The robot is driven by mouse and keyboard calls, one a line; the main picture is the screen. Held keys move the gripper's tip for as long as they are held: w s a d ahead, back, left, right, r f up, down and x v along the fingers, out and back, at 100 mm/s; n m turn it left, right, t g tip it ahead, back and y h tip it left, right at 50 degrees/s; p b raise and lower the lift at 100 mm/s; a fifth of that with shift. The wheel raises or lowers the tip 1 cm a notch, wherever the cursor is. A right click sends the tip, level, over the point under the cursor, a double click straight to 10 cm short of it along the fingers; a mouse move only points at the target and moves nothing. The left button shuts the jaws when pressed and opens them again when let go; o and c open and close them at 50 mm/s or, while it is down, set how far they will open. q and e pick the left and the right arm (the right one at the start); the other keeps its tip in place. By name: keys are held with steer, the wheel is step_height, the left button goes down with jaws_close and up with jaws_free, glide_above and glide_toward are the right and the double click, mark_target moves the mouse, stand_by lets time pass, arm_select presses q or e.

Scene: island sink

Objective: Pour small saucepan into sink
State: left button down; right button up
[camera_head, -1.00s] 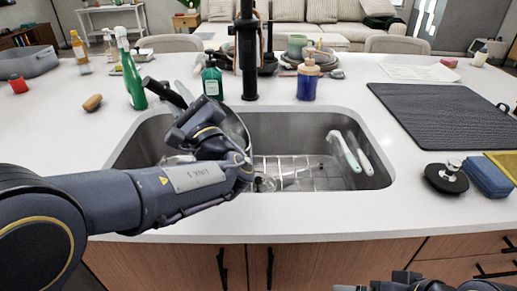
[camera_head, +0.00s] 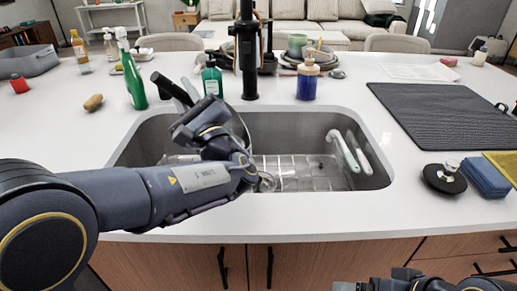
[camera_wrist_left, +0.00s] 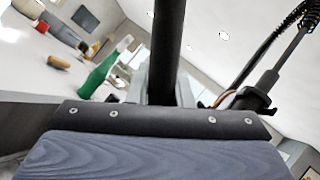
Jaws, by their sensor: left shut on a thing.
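The small saucepan (camera_head: 239,124) is mostly hidden behind my left gripper in the head view. Only a curved strip of its grey metal shows, over the left part of the sink. The pan appears tilted on its side; its contents cannot be seen. Its dark handle (camera_head: 168,88) sticks up and left. My left gripper (camera_head: 188,108) is shut on the handle, which also shows as a black bar in the left wrist view (camera_wrist_left: 167,50). The steel sink (camera_head: 290,125) lies below. Part of my right gripper (camera_head: 395,284) shows at the bottom edge; its fingers are unclear.
A black faucet (camera_head: 248,60) stands behind the sink, close to the pan. A green bottle (camera_head: 133,80), a soap bottle (camera_head: 212,80) and a blue bottle (camera_head: 307,82) stand nearby. A wire rack (camera_head: 300,172) and light-handled utensils (camera_head: 349,152) are in the sink. A dark mat (camera_head: 440,115) lies right.

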arm_select(q)
steer(key=shift+d+r+m+t+h+p, duration=0.3)
steer(key=shift+d+r+m+t+p, duration=0.3)
steer(key=shift+d, duration=0.2)
steer(key=shift+d+r+m+t+h+p, duration=0.35)
steer(key=shift+d+r+m+t, duration=0.1)
steer(key=shift+d+m, duration=0.3)
steer(key=shift+d+r+m, duration=0.2)
steer(key=shift+d+m, duration=0.15)
steer(key=shift+d, duration=0.05)
steer(key=d+r+m+t+h+p, duration=0.1)
steer(key=d+m+t+h+p, duration=0.2)
steer(key=d+m, duration=0.3)
steer(key=shift+d+r+t+h+p, duration=0.4)
steer(key=shift+d+t+h, duration=0.05)
steer(key=shift+d+h, duration=0.3)
stand_by(1.4)
